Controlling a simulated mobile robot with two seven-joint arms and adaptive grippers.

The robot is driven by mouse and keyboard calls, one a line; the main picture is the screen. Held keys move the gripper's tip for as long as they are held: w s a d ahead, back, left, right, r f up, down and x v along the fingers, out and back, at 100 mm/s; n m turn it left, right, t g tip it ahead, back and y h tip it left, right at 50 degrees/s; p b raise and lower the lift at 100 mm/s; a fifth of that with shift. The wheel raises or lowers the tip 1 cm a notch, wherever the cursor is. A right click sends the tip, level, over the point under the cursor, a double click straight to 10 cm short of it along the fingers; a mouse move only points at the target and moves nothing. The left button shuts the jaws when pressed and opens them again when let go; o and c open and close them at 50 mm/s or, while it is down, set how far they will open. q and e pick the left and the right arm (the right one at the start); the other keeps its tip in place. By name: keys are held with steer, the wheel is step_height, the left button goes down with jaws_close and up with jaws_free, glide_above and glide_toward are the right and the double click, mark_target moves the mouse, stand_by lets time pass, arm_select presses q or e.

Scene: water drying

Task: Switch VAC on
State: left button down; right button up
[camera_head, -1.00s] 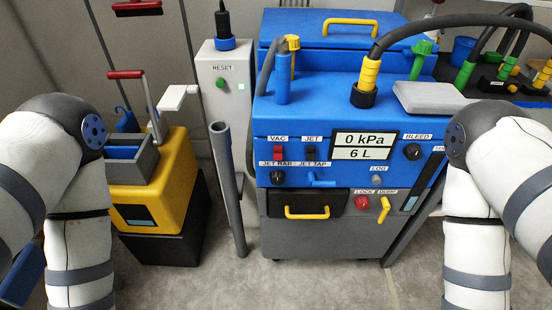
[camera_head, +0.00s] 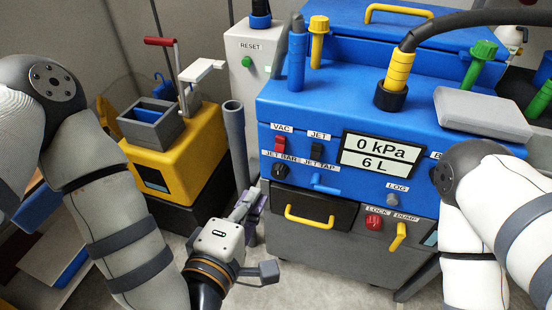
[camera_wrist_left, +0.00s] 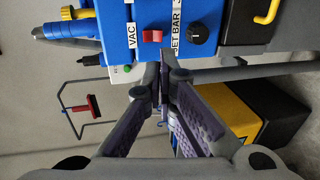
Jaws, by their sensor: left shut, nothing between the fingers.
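The red VAC switch (camera_head: 280,144) is at the upper left of the blue machine's front panel (camera_head: 345,182), under its VAC label. In the left wrist view the red switch (camera_wrist_left: 152,36) shows above the fingertips, beside a black knob. My left gripper (camera_head: 248,205) is below and left of the switch, in front of the machine's lower left side, apart from the switch. In the left wrist view its fingers (camera_wrist_left: 163,82) meet at the tips with nothing between them. The display reads 0 kPa and 6 L. My right arm shows at the right, but its gripper is out of view.
A black JET switch (camera_head: 317,150) sits right of VAC, with the JET BAR knob (camera_head: 280,171) below. A grey upright tube (camera_head: 236,140) stands left of the machine. A yellow drawer handle (camera_head: 309,217) sticks out below the panel.

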mark_target(280, 144)
arm_select(q)
steer(key=shift+w+a, duration=0.1)
arm_select(e)
steer(key=shift+a, duration=0.15)
arm_select(q)
steer(key=b+x, duration=0.1)
steer(key=x, duration=1.3)
arm_select(e)
steer(key=shift+s+f, duration=0.55)
steer(key=shift+f, duration=0.05)
